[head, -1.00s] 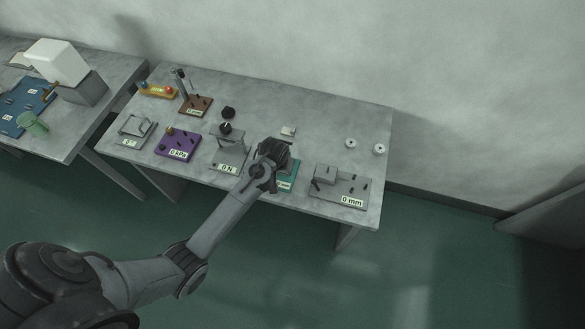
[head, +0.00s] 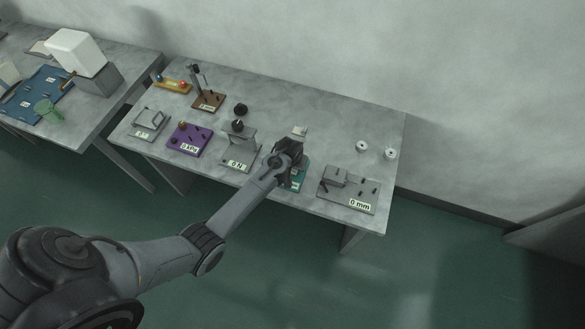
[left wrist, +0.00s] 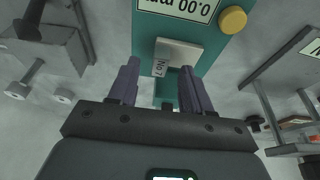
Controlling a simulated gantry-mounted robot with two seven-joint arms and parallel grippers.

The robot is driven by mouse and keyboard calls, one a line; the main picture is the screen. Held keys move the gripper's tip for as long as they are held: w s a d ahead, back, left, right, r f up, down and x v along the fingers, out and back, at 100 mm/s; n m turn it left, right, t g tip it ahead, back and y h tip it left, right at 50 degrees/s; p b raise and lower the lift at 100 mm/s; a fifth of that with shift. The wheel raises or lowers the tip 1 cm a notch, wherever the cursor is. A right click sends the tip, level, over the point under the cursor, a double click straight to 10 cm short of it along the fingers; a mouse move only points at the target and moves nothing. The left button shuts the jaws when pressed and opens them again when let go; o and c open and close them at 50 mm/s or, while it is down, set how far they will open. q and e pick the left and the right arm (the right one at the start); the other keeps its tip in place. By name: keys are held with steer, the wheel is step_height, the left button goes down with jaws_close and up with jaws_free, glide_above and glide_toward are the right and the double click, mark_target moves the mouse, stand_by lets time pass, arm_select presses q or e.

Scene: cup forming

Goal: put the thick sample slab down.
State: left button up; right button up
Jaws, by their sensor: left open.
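A pale grey slab (left wrist: 178,58) with a small printed tag shows in the left wrist view, lying on the teal gauge (left wrist: 222,50) by its 0.00 mm display (left wrist: 180,5). My left gripper (left wrist: 158,82) is open. Its two fingers point toward the slab; the right fingertip is close to the slab's edge, and I cannot tell whether it touches. In the head view my left gripper (head: 290,160) is over the teal gauge (head: 301,176) and hides most of it and the slab. My right gripper is not in view.
A small pale block (head: 299,131) shows just behind the gripper. The 0 N gauge (head: 238,157) stands left, and the grey 0 mm gauge (head: 350,190) stands right. Two white discs (head: 362,146) lie at the back right. The bench (head: 335,125) is clear at the back.

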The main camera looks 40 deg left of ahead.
arm_select(q)
steer(key=shift+x, duration=0.8)
jaws_close()
steer(key=shift+r, duration=0.1)
